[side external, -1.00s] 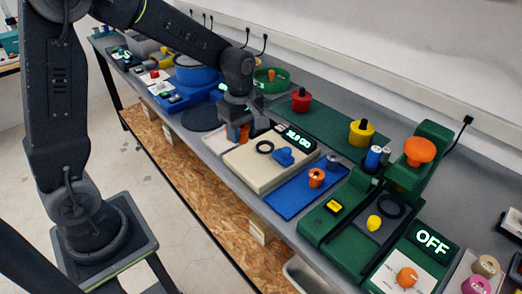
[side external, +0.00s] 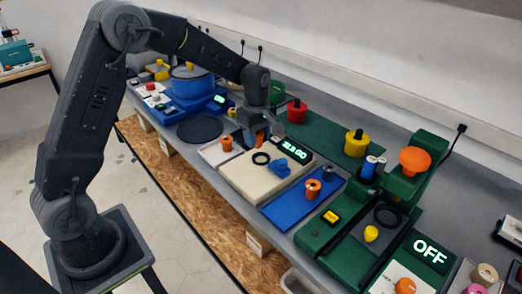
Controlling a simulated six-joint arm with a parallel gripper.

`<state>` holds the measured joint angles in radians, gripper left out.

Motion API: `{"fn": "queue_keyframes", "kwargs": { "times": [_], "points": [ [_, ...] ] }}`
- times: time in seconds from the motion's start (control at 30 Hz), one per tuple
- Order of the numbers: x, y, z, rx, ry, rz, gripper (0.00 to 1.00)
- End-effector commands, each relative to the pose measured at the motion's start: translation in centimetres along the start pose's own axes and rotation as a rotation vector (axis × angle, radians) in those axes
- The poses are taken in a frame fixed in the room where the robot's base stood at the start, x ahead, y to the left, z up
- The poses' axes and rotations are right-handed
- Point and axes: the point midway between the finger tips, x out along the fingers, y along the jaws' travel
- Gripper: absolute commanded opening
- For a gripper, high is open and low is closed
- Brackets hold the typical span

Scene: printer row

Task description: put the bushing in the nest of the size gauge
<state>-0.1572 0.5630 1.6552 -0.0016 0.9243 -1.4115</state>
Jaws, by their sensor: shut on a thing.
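My gripper (side external: 253,138) is shut on an orange bushing (side external: 259,138), held at the far left end of the size gauge. The size gauge (side external: 246,181) is a cream box with a lit display (side external: 297,149) showing a number and "GO". A black ring (side external: 261,158), apparently its nest, lies on its top, beside a blue knob-like part (side external: 281,168). The held bushing is behind the ring in the picture and apart from it. The jaws partly hide the bushing; its exact height cannot be told.
Another orange bushing (side external: 227,143) stands on a pale tray left of the gauge. A blue tray (side external: 283,209) with one more orange bushing (side external: 312,188) lies on the right. Beyond it is a green press (side external: 329,228). Red (side external: 297,111) and yellow (side external: 357,143) knobbed pieces stand behind.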

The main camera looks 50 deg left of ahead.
Motion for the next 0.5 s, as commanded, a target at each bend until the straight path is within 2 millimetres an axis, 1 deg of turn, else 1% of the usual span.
{"fn": "queue_keyframes", "kwargs": {
  "times": [0.03,0.1,0.27,0.4,0.5],
  "points": [
    [0.4,0.3,0.5,0.002,0.0,-0.001,0.2],
    [0.6,0.6,0.9,0.0,0.0,0.001,0.2],
    [1.5,0.7,1.0,-0.001,0.0,-0.001,0.2],
    [3.6,0.6,1.0,-0.001,0.0,-0.004,0.2],
    [4.7,0.6,1.0,-0.002,0.0,-0.002,0.2]
  ]
}}
